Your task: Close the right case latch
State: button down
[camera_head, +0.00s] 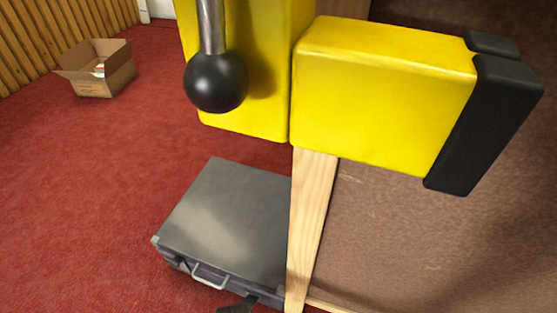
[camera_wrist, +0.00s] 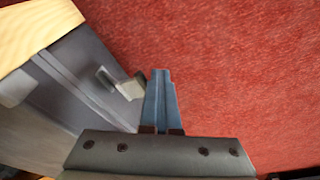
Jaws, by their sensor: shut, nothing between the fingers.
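The case (camera_head: 225,215) is grey and lies flat on the red floor with its lid down. Its front handle (camera_head: 210,275) faces the bottom of the head view. In the wrist view the case side (camera_wrist: 60,100) fills the left. A latch (camera_wrist: 128,88) with a dark plate and a paler tab juts out from that side. My gripper (camera_wrist: 160,76) has its blue fingers together and empty, just right of the tab; I cannot tell whether they touch. In the head view my gripper (camera_head: 240,304) is a dark shape at the case's front right. The right latch is hidden there.
A bench with a pale wooden leg (camera_head: 308,215) and a brown panel (camera_head: 430,245) stands over the case's right side. A yellow machine (camera_head: 385,95) with a black ball lever (camera_head: 216,82) is above. An open cardboard box (camera_head: 100,75) is far left. Red floor lies clear to the left.

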jog(key=shift+w+r, duration=0.15)
jog(key=shift+w, duration=0.05)
jog(key=s+a+r+p, duration=0.1)
jog(key=s+r+p, duration=0.2)
jog(key=r+p, duration=0.5)
jog(key=p, duration=0.3)
jog(key=shift+s+a+p, duration=0.15)
jog(key=shift+s+p, duration=0.1)
jog(key=shift+p, duration=0.1)
dwell(0.8)
